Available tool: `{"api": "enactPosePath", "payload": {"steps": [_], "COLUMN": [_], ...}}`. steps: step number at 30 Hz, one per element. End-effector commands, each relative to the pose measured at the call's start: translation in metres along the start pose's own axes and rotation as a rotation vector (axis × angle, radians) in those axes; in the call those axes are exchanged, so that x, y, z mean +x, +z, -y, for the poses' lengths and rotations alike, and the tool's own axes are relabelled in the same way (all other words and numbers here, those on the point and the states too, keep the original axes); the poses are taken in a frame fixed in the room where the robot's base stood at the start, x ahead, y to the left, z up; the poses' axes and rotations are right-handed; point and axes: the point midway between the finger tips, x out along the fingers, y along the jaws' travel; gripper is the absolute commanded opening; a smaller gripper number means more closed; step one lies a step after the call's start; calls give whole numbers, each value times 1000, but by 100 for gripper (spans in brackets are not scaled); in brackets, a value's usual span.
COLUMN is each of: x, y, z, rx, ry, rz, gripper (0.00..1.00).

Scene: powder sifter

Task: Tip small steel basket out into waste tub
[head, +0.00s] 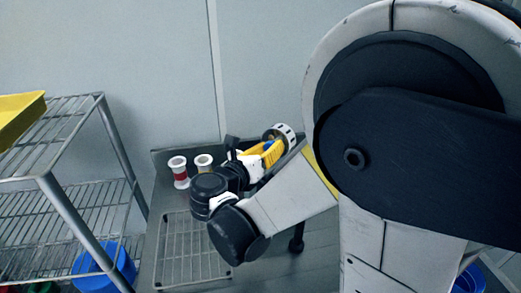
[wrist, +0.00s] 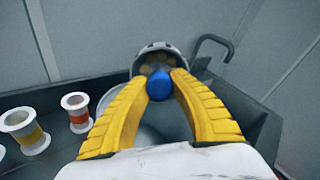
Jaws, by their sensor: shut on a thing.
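The small steel basket (head: 284,131) is a round, light metal cup with dark slots in its rim, held up over the bench beside the wall. In the wrist view the basket (wrist: 163,50) is ahead of the fingertips, with a blue rounded part (wrist: 159,84) on its near side. My gripper (wrist: 160,80) has its yellow fingers closed on that blue part. In the head view my gripper (head: 266,150) is partly hidden by my arm. Brownish round shapes show at the basket, but I cannot tell whether they are contents. I cannot tell which container is the waste tub.
White spools with red (head: 180,173) and yellow (head: 204,165) bands stand left of my gripper. A wire rack (head: 190,255) lies on the bench. Another blue container (head: 470,280) shows lower right.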

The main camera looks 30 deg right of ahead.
Motion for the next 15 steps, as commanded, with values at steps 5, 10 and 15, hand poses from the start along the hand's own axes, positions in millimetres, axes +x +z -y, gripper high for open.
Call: {"api": "enactPosePath", "payload": {"steps": [5,10,15], "x": [1,1,1], "y": [-8,-10,-13], "z": [-4,-5,-6], "rx": [0,0,0], "ry": [-30,-59,-87], "rz": [67,131,193], "gripper": [0,0,0]}}
